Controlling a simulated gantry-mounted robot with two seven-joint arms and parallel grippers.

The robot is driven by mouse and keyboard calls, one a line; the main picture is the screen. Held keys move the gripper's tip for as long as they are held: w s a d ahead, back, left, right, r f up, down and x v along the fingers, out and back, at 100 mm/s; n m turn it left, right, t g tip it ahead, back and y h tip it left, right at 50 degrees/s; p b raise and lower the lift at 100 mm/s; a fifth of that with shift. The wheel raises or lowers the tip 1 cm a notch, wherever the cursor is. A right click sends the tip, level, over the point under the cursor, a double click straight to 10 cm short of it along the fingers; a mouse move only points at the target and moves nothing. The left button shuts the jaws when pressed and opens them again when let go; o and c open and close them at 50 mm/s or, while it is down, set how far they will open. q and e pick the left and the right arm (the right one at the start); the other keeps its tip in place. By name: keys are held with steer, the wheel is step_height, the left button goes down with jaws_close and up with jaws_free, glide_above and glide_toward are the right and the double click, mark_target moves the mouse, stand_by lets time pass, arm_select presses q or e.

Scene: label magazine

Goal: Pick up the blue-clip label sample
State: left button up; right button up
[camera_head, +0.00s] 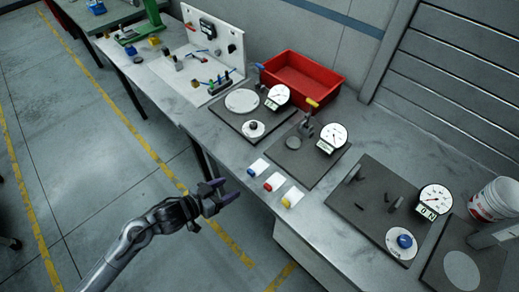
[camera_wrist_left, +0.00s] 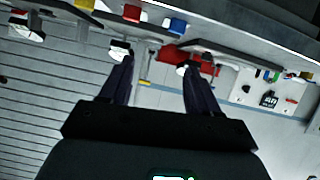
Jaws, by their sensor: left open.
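The blue-clip label sample (camera_head: 260,165) is a small white piece with a blue clip, lying near the front edge of the bench. Its blue clip also shows in the left wrist view (camera_wrist_left: 175,26). A red-clip sample (camera_head: 275,182) and a yellow-clip sample (camera_head: 292,198) lie beside it, to the lower right in the head view. My left gripper (camera_head: 226,191) is open and empty, off the bench's front edge and apart from the samples. Its two dark fingers also show in the left wrist view (camera_wrist_left: 154,64). My right gripper is not in view.
Dark plates with dial gauges (camera_head: 333,136) stand behind the samples. A red bin (camera_head: 331,95) is at the back, and a white tool board (camera_head: 211,42) at the far left of the bench. A white bucket (camera_head: 494,201) is at the right. The floor before the bench is clear.

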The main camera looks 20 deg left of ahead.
mark_target(249, 172)
arm_select(q)
steer(key=shift+m, duration=0.4)
steer(key=w+f+b, duration=0.1)
steer(key=w, duration=0.1)
steer(key=w+d+f+b, duration=0.1)
steer(key=w+f+b, duration=0.1)
steer(key=w, duration=0.1)
steer(key=w+f+b, duration=0.1)
steer(key=w+f, duration=0.1)
steer(key=shift+w+d+b, duration=0.15)
steer(key=shift+w+b, duration=0.2)
steer(key=shift+b, duration=0.05)
steer(key=shift+b+x, duration=0.4)
steer(key=shift+x, duration=2)
steer(key=shift+s+f, duration=0.1)
steer(key=shift+f, duration=0.05)
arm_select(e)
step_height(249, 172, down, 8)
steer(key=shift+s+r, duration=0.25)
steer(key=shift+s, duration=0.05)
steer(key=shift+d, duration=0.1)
arm_select(q)
steer(key=c, duration=0.7)
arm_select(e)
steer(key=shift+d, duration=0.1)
